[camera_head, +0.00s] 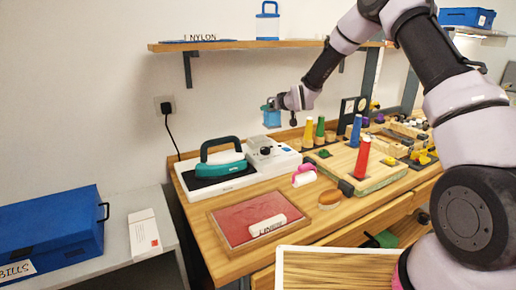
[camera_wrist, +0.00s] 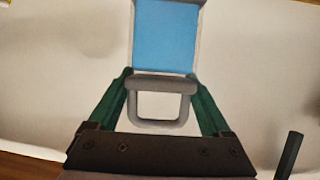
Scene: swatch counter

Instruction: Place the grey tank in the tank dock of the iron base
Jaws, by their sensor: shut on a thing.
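The grey tank (camera_head: 272,118), a clear box with blue content, hangs in my gripper (camera_head: 275,104) above the back right end of the iron base (camera_head: 223,184). In the wrist view, the green fingers of my gripper (camera_wrist: 160,82) close on the tank's grey looped handle (camera_wrist: 160,122); the blue tank body (camera_wrist: 165,38) lies beyond. The white iron base has a raised unit (camera_head: 272,152) with a dark knob at its right end. A teal iron (camera_head: 217,168) rests on its dark plate. I cannot make out the tank dock clearly.
A second tank with a blue handle (camera_head: 267,22) stands on the wall shelf (camera_head: 225,45). Several coloured cones, including a red one (camera_head: 362,157), stand right of the base. A red-topped board (camera_head: 240,222) lies in front. A black plug cord (camera_head: 172,130) hangs behind left.

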